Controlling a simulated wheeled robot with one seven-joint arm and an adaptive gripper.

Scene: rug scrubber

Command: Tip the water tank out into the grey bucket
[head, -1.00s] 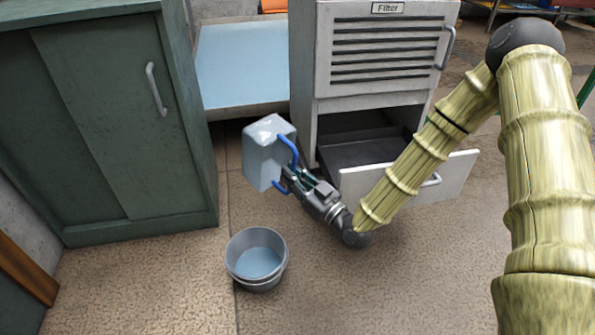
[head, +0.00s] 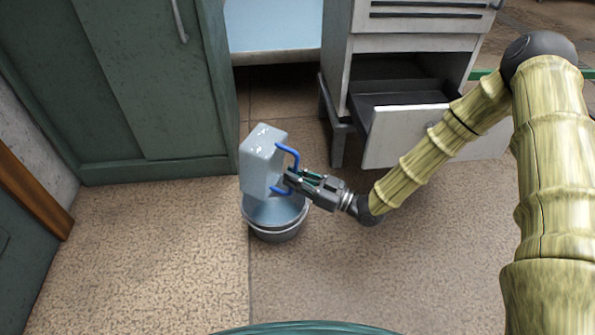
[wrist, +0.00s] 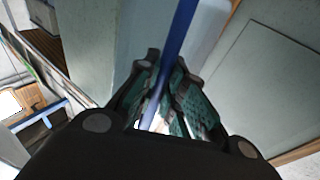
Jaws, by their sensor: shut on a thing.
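The water tank (head: 262,163) is a pale grey-blue box with a blue handle (head: 290,152). My gripper (head: 289,181) is shut on the handle, at the tank's right side in the head view. The tank looks close to upright and, in the picture, overlaps the back left of the grey bucket (head: 277,234). The bucket stands on the floor, and its inside is partly hidden by the tank. I cannot tell the exact height of the tank above the rim. In the wrist view the blue handle (wrist: 180,40) passes between my fingers (wrist: 165,95).
The filter cabinet (head: 425,20) stands behind, with its lower drawer front (head: 410,135) pulled open near my arm. A green cabinet (head: 150,90) stands at the left. The speckled floor (head: 150,250) in front and left of the bucket is clear.

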